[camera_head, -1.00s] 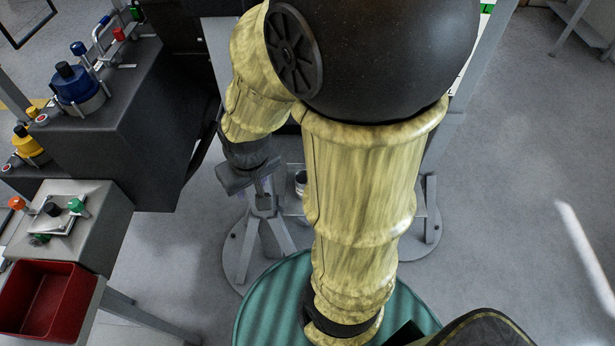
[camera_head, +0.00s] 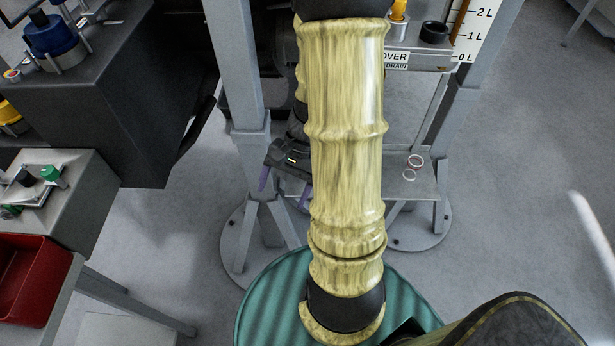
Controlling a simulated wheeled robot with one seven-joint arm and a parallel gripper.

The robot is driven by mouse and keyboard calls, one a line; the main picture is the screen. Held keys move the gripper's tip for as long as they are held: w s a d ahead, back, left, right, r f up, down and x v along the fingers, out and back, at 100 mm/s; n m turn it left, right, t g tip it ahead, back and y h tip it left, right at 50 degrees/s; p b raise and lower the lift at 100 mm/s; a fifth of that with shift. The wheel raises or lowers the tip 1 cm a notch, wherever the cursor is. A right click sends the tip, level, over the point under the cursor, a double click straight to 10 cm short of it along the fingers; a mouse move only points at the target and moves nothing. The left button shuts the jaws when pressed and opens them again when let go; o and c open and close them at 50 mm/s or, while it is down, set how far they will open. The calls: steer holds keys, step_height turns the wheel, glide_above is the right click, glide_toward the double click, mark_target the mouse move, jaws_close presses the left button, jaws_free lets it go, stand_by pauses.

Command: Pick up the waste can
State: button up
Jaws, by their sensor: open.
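My yellow-sleeved arm crosses the view between gripper and cylinder and hides much of the shelf.
The stand's grey posts (camera_head: 248,95) frame the shelf. An upper ledge holds an orange-topped item (camera_head: 398,22) and a black ring (camera_head: 433,32), beside a litre scale (camera_head: 474,30). A dark bench (camera_head: 140,125) and red bin (camera_head: 28,280) stand left.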

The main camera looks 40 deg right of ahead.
steer(key=w+d+f+m+t+y+b, duration=0.3)
steer(key=d+f+m+t+y+b, duration=0.25)
steer(key=f, duration=0.45)
steer(key=d+f+m+t+h+b, duration=0.1)
steer(key=d+f+m+t+b, duration=0.2)
steer(key=d+f+m+t, duration=0.1)
steer(key=d+f+m+t+h+b, duration=0.2)
steer(key=d+f+m+t+b, duration=0.1)
steer(key=d+m, duration=0.3)
steer(key=d+f+m+t+h+b, duration=0.1)
steer(key=d+f+m+t+b, duration=0.3)
steer(key=d, duration=0.5)
steer(key=shift+s+f+m+t, duration=0.3)
steer(key=shift+f+m+t, duration=0.25)
steer(key=shift+f+t, duration=0.2)
steer(key=shift+a, duration=0.1)
steer(key=b+x, duration=0.1)
steer(key=x, duration=1)
steer(key=shift+w+a, duration=0.1)
steer(key=shift+w, duration=0.2)
steer(key=shift+w+a, duration=0.1)
steer(key=shift+w, duration=0.2)
